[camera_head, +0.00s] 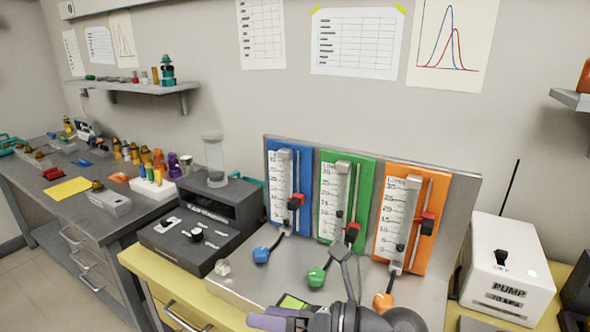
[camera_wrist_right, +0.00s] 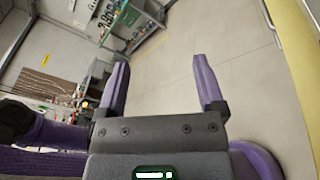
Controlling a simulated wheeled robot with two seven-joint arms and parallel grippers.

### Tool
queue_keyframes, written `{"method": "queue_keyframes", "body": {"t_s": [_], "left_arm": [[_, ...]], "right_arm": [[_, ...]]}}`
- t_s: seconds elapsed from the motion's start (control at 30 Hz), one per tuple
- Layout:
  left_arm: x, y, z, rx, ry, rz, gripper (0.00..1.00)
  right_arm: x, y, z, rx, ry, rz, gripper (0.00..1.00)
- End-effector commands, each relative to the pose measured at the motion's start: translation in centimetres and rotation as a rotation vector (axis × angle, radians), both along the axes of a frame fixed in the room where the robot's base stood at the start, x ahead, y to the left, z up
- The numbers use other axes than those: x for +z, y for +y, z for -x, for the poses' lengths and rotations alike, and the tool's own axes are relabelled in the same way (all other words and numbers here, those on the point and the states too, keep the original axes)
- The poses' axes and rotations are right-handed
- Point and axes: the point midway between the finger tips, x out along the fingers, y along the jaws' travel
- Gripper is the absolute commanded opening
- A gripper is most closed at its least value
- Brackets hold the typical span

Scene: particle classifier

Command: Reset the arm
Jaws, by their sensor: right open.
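My right gripper (camera_wrist_right: 161,62) shows in the right wrist view with its two purple fingers spread apart. Nothing is between the fingers; the grey floor lies beyond them. In the head view, dark grey and purple parts of my arm (camera_head: 345,318) fill the bottom middle, in front of the flowmeter stand; the fingertips cannot be made out clearly there. My left gripper is in neither view.
Blue (camera_head: 290,185), green (camera_head: 345,197) and orange (camera_head: 410,218) flowmeter panels stand behind my arm. A white pump box (camera_head: 505,268) is at right. A black device (camera_head: 200,220) is at left, beside a grey bench with several small items.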

Motion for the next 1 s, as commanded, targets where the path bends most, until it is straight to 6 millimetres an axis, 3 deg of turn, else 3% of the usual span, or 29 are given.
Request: {"method": "queue_keyframes", "body": {"t_s": [0.03, 0.07, 0.1, 0.17, 0.23, 0.3, 0.4, 0.5, 0.67, 0.7, 0.77, 1.0], "left_arm": [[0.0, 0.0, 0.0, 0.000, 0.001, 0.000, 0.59], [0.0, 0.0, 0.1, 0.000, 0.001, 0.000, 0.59], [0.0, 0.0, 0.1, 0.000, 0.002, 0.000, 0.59], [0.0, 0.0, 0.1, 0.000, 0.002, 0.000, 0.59], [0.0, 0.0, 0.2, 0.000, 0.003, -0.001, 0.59], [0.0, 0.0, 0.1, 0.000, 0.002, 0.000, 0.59], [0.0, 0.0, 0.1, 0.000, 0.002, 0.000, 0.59], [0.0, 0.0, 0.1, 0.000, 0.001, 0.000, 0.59], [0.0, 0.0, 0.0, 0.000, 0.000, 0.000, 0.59], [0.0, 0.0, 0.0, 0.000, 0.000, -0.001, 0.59], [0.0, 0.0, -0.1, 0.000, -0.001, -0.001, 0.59], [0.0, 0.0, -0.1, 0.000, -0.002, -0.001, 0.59]], "right_arm": [[2.3, 0.3, -0.1, -0.152, 0.143, -0.291, 0.87], [3.5, -0.6, -0.7, -0.275, 0.255, -0.474, 0.87], [3.8, -2.9, -1.6, -0.453, 0.422, -0.696, 0.87], [1.7, -7.1, -2.2, -0.737, 0.692, -0.972, 0.87], [-2.7, -11.3, -1.0, -1.046, 0.985, -1.184, 0.87], [-6.7, -13.8, 1.4, -1.282, 1.205, -1.292, 0.87], [-11.0, -15.5, 5.5, -1.547, 1.447, -1.360, 0.87], [-14.0, -16.3, 9.9, -1.770, 1.644, -1.375, 0.87], [-16.7, -16.5, 17.0, -2.084, 1.911, -1.324, 0.87], [-17.1, -16.4, 18.8, 2.081, -1.901, 1.251, 0.87], [-18.0, -16.2, 20.5, 2.052, -1.862, 1.151, 0.87], [-27.3, -16.1, 20.3, 2.085, -1.849, 1.086, 0.87]]}}
